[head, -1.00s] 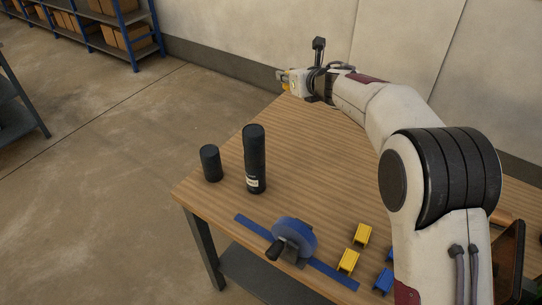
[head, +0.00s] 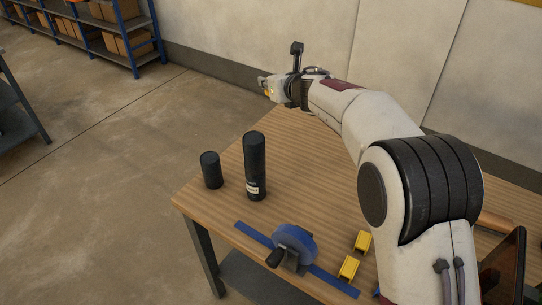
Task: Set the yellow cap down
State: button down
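My gripper (head: 266,87) is at the top middle of the head view, in the air by the far left end of the table. A small patch of yellow, the yellow cap (head: 267,92), shows between its fingers, so it appears shut on the cap. The fingers and hand hide most of the cap, and its tilt cannot be told. The wooden table (head: 215,205) lies below and to the right of the gripper.
A short black cylinder (head: 210,170) and a taller labelled one (head: 255,165) stand on the table's left part. A blue wheel (head: 296,243) with a black handle sits near the front. Two yellow blocks (head: 348,268) (head: 362,242) are beside it. The middle table is bare.

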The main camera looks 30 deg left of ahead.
jog(key=shift+f, duration=11.6)
jog(key=shift+f, duration=2.1)
jog(key=shift+f, duration=0.15)
jog(key=c, duration=1.8)
grip_release()
jog(key=shift+d+r, duration=0.15)
jog(key=shift+r, duration=0.05)
jog(key=shift+v, duration=5.9)
